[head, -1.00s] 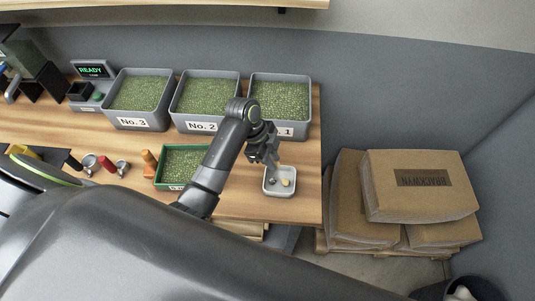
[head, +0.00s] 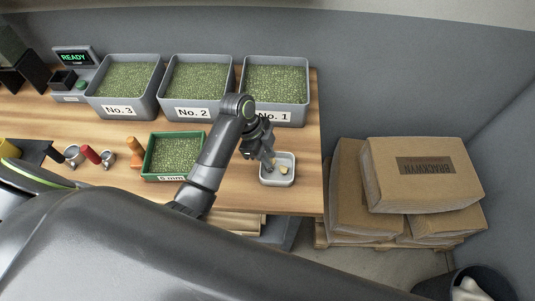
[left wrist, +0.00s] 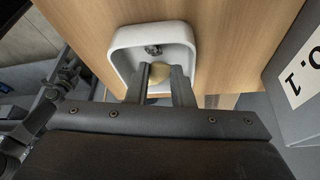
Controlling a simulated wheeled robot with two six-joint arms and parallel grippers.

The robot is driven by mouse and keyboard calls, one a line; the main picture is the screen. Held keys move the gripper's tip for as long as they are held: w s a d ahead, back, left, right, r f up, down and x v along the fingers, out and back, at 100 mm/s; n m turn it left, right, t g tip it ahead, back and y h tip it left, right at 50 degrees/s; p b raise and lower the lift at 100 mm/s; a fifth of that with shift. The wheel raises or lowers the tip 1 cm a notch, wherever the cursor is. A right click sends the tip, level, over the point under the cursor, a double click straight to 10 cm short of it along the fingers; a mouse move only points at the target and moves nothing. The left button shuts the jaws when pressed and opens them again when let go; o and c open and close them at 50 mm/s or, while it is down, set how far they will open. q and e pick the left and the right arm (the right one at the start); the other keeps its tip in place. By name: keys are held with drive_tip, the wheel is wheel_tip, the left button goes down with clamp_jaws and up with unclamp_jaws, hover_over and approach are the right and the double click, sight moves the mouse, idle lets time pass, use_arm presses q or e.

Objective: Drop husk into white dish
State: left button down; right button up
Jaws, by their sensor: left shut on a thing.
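The white dish (head: 277,183) stands near the right front edge of the wooden table. It also shows in the left wrist view (left wrist: 122,42), with a small dark piece (left wrist: 153,50) inside. My left gripper (head: 270,162) points down at the dish, with its fingertips over its inside. In the left wrist view its fingers (left wrist: 160,85) are closed on a pale tan husk (left wrist: 160,73). A pale piece (head: 284,169) shows beside the fingertips in the head view. I cannot tell whether the husk touches the dish floor. My right gripper is not in view.
Grey bins No. 3 (head: 122,111), No. 2 (head: 192,113) and No. 1 (head: 290,115) stand behind, full of green beans. A green tray (head: 167,178) sits left of my arm.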

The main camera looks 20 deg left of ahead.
use_arm(q)
drive_tip(key=c, duration=1.2)
unclamp_jaws()
drive_tip(key=v, duration=0.5)
drive_tip(key=shift+w+b, duration=0.1)
drive_tip(key=shift+b, duration=0.25)
drive_tip(key=p+v, duration=0.7)
drive_tip(key=v, duration=0.5)
drive_tip(key=shift+r, duration=0.3)
